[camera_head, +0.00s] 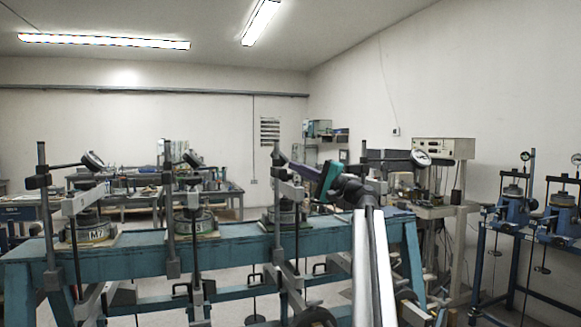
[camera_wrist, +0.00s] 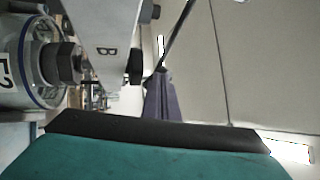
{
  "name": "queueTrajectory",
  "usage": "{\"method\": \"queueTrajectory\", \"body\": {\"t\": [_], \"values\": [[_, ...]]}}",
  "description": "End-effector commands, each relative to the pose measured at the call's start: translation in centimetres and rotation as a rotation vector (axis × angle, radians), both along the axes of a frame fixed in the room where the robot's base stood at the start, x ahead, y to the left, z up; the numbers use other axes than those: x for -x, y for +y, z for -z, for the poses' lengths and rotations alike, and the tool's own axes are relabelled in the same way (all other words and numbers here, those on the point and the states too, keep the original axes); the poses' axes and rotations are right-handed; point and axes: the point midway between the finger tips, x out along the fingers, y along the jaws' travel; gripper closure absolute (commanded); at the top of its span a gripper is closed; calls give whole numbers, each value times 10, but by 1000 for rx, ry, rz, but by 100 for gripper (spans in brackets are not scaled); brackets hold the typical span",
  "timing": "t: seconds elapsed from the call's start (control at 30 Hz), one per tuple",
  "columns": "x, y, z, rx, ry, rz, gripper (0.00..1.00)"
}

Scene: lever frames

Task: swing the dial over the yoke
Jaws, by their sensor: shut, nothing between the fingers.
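My gripper (camera_head: 326,182), a teal and black block, is beside the third frame from the left. In the wrist view its grey-purple fingers (camera_wrist: 160,98) are together and hold nothing. A thin dark rod (camera_wrist: 178,38) runs up past the fingertips; I cannot tell if they touch. A pale yoke (camera_wrist: 110,40) marked B and a round cell (camera_wrist: 32,60) lie to the left. In the head view that frame's yoke (camera_head: 288,190) stands over its cell (camera_head: 283,213). A dark post (camera_head: 276,156) carries an arm towards my gripper; no dial face shows there. Another dial (camera_head: 420,158) is to the right.
Two more frames stand left on the teal bench (camera_head: 135,250), with dials (camera_head: 92,160) and (camera_head: 192,158) on posts. Levers and hangers crowd the bench front. Blue devices (camera_head: 510,210) stand on a rack at right. The upper space is clear.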

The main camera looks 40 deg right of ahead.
Motion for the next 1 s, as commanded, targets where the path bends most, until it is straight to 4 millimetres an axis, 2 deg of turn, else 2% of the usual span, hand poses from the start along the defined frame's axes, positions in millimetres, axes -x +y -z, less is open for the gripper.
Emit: {"method": "queueTrajectory", "body": {"t": [0.3,0.5,0.7,1.0], "values": [[50,-16,17,0,-1,3,100],[74,-25,24,1,-1,3,100],[87,-30,28,1,-1,3,100],[89,-30,28,1,-2,3,100]]}}
